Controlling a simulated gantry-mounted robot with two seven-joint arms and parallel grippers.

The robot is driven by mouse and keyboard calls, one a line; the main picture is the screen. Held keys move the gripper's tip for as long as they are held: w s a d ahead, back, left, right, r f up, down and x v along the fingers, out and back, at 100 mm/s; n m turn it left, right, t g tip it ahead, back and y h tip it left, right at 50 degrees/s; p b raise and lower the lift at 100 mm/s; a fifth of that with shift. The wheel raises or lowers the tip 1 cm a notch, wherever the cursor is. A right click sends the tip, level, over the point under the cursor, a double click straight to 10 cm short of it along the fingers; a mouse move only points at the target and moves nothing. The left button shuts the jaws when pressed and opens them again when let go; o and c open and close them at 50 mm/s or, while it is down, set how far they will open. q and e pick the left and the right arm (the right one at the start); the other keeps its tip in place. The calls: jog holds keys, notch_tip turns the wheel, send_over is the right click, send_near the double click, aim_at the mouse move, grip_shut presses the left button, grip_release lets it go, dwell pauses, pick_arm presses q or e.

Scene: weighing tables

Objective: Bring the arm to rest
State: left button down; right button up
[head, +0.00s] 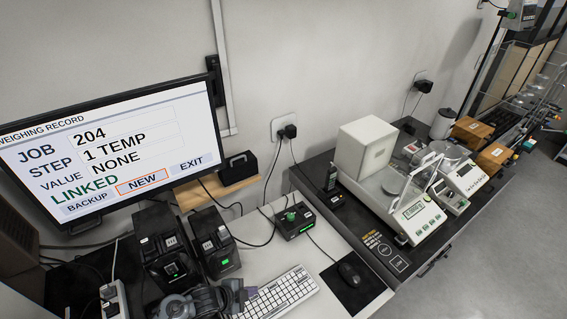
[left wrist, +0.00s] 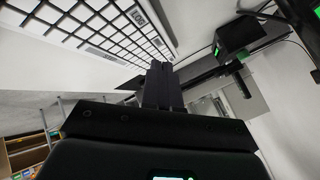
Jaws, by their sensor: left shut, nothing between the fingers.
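My left gripper (head: 238,292) shows at the bottom of the head view, at the left end of the white keyboard (head: 282,292). It is shut and holds nothing. In the left wrist view its dark fingers (left wrist: 161,82) are together in the middle of the picture. From these views I cannot tell whether it touches the keyboard or hovers beside it. My right gripper is not in view.
A monitor (head: 110,150) reads JOB 204, STEP 1 TEMP, VALUE NONE, LINKED. Two black devices (head: 213,243) stand close behind my left gripper. A control box (head: 291,220), a mouse (head: 349,274) and a balance (head: 415,214) lie to the right. Cables cross the table.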

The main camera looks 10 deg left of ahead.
pick_arm(q)
jog(key=s+a+r+n+g+y, duration=0.15)
jog(key=s+r+n, duration=0.3)
jog(key=s, duration=0.45)
jog(key=s+a+r+n+y, duration=0.2)
jog(key=s+r+n, duration=0.25)
jog(key=s, duration=0.35)
jog(key=s+a+r+n+g+y, duration=0.1)
jog(key=s+r+n+y, duration=0.1)
jog(key=s+r+n, duration=0.5)
jog(key=w+p+v, duration=0.2)
jog(key=p+v, duration=0.7)
jog(key=p, duration=0.2)
jog(key=w+r+p+v, duration=0.1)
jog(key=w+p+v, duration=0.1)
jog(key=p+v, duration=0.8)
jog(key=shift+r+m+p, duration=0.3)
jog(key=shift+r+p, duration=0.15)
jog(key=shift+p, duration=0.3)
jog(key=shift+w+d+f+g, duration=0.1)
jog(key=shift+g, duration=0.15)
